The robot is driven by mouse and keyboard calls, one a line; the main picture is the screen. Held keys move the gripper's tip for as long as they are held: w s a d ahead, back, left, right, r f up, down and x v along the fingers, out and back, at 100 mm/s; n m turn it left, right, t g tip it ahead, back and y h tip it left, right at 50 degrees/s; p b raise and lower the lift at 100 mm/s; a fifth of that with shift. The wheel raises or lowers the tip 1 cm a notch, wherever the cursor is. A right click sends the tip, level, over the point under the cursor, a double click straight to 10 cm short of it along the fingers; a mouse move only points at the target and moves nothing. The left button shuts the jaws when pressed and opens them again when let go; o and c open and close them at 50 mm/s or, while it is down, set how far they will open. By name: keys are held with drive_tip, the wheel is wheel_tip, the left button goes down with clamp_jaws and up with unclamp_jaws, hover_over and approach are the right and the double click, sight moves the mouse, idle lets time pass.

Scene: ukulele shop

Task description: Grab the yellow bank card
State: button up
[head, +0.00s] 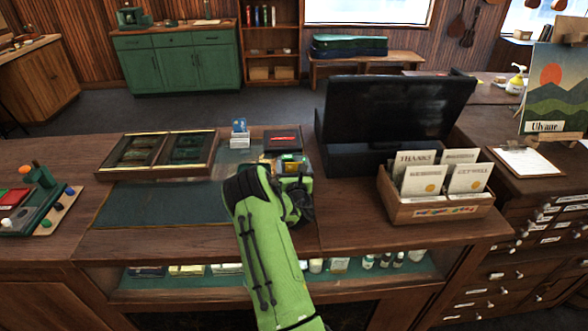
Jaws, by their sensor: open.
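My green arm reaches over the wooden counter from the front. My gripper (288,164) is at its far end, just in front of a small dark tray or box (283,140) with a red item in it. The gripper is open, but its fingers are small and largely hidden behind my wrist. Small yellowish and orange patches show around the gripper. I cannot tell whether one of them is the yellow bank card, and no card shows clearly elsewhere.
A black open-lidded case (360,158) and a wooden card box (432,208) stand close on the right. A small stand with blue items (240,134) and a framed display tray (210,160) are on the left. A dark green mat (150,207) lies bare in front.

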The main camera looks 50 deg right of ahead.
drive_tip(key=c, duration=1.1)
drive_tip(key=shift+r, duration=0.1)
